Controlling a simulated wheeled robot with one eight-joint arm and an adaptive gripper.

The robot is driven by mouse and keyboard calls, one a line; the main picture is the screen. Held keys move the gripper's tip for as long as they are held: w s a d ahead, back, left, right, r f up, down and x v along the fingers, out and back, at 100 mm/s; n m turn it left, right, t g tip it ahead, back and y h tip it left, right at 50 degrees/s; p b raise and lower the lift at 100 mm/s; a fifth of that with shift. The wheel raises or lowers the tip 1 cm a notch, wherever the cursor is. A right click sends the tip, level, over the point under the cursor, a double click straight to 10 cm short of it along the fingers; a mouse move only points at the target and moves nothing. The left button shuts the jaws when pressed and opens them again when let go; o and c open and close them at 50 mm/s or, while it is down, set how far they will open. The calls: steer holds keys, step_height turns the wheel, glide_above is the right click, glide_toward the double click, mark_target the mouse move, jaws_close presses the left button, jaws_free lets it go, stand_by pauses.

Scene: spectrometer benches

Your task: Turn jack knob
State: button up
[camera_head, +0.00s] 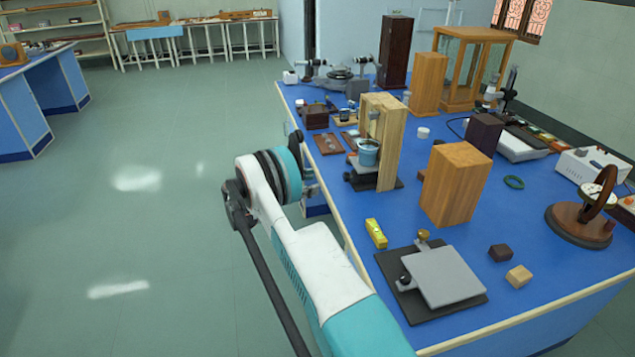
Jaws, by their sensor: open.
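A lab jack with a square grey top plate (444,276) sits on a dark base near the front edge of the blue bench. A brass knob (423,236) stands at its back edge, and a small black knob (404,278) shows at its left side. A second, smaller jack (366,172) stands farther back by a pale wooden frame (387,140), with a blue-grey cup (368,152) above it. My white and teal arm reaches forward along the bench's left side. I cannot make out my gripper's fingers beyond the arm.
A yellow level (376,233) lies left of the front jack, and a wooden block (456,184) stands behind it. A dark cube (500,253) and a light cube (519,276) lie to its right. The floor left of the bench is clear.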

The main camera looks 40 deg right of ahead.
mark_target(344, 177)
steer(key=shift+w+a, duration=0.1)
steer(key=s+d+n, duration=0.1)
steer(key=d, duration=0.2)
steer(key=s+d+n, duration=0.2)
steer(key=d, duration=0.1)
steer(key=s+d+n, duration=0.1)
steer(key=s+d, duration=0.1)
steer(key=d, duration=0.1)
steer(key=shift+d, duration=0.1)
steer(key=shift+x, duration=0.8)
steer(key=shift+r, duration=0.1)
steer(key=c, duration=1.1)
